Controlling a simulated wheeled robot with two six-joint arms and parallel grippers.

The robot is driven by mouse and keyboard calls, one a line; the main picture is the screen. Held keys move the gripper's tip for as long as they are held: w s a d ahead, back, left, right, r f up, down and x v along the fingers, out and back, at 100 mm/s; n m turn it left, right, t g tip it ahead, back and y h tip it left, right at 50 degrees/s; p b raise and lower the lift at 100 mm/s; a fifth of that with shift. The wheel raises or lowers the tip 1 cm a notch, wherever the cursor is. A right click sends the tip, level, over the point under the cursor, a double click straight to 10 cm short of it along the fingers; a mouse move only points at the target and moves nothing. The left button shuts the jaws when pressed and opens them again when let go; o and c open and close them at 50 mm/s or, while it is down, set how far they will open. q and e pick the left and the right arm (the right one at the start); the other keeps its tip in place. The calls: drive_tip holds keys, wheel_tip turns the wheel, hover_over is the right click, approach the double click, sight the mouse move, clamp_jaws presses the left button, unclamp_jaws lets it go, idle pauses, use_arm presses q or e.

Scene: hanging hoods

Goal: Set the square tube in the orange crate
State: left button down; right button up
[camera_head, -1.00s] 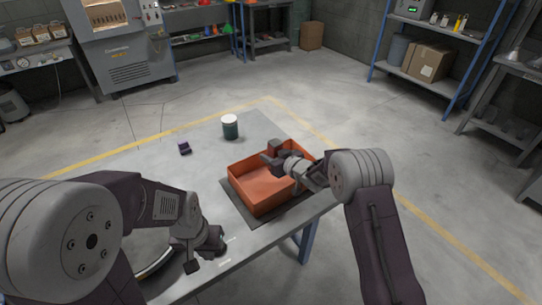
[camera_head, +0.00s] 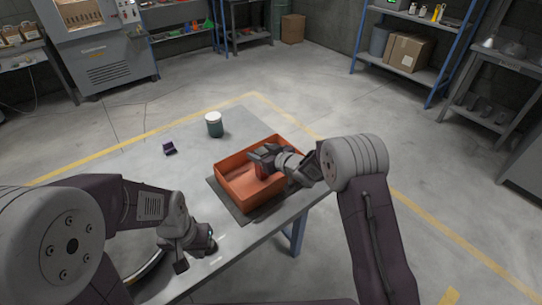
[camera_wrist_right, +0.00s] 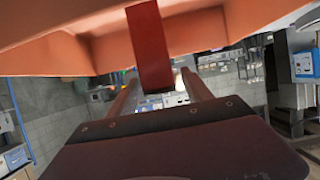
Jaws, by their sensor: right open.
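The orange crate (camera_head: 233,191) sits on a dark mat near the right edge of the grey table. The square tube looks like a reddish bar (camera_wrist_right: 150,50) in the right wrist view. There it stands between the spread fingers of my right gripper (camera_wrist_right: 160,95), with the crate's wall (camera_wrist_right: 60,55) around it. In the head view my right gripper (camera_head: 260,158) is over the crate, and the tube (camera_head: 262,172) is partly hidden below it. I cannot tell whether the tube touches the crate floor. My left gripper (camera_head: 194,256) has its fingers apart, empty, low over the front table.
The dark mat (camera_head: 226,201) borders the crate. The middle of the table (camera_head: 150,175) is clear. Shelves and a machine stand far back.

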drive_tip(key=v, duration=0.9)
drive_tip(key=shift+s, duration=0.2)
drive_tip(key=shift+d, duration=0.15)
drive_tip(key=s+d+f+m+g+h, duration=0.45)
drive_tip(key=s+d+h, duration=0.25)
drive_tip(key=s+d, duration=0.4)
drive_tip(key=s+d+f+m+g, duration=0.2)
drive_tip(key=s+g, duration=0.3)
drive_tip(key=s, duration=1.1)
drive_tip(key=shift+d+m+h, duration=0.3)
drive_tip(key=shift+d+m, duration=0.15)
drive_tip(key=shift+d, duration=0.05)
